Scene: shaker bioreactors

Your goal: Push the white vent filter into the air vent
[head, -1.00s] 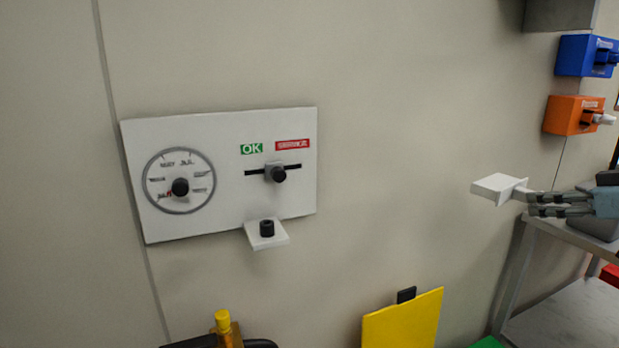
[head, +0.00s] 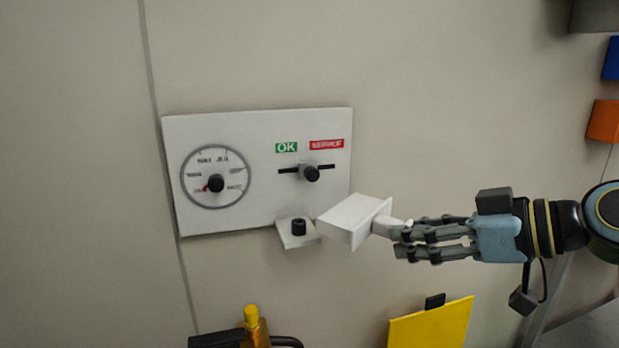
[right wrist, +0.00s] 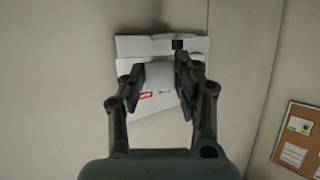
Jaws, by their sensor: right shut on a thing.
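The white vent filter (head: 350,222) is a white block with a flat plate and a short grip. My right gripper (head: 400,240) is shut on its grip, holding it in the air just right of a wall panel's small shelf. In the right wrist view the white grip (right wrist: 160,75) is between the fingers of my right gripper (right wrist: 161,78), with part of the panel behind. I cannot make out the air vent in either view. My left gripper is not in view.
The white wall panel (head: 268,199) carries a round gauge (head: 215,173), OK and red labels, and a slider knob (head: 311,173). Its small shelf (head: 306,241) holds a black knob. A yellow board (head: 432,325) and yellow-capped item (head: 251,314) are below. Orange box (head: 604,120) at right.

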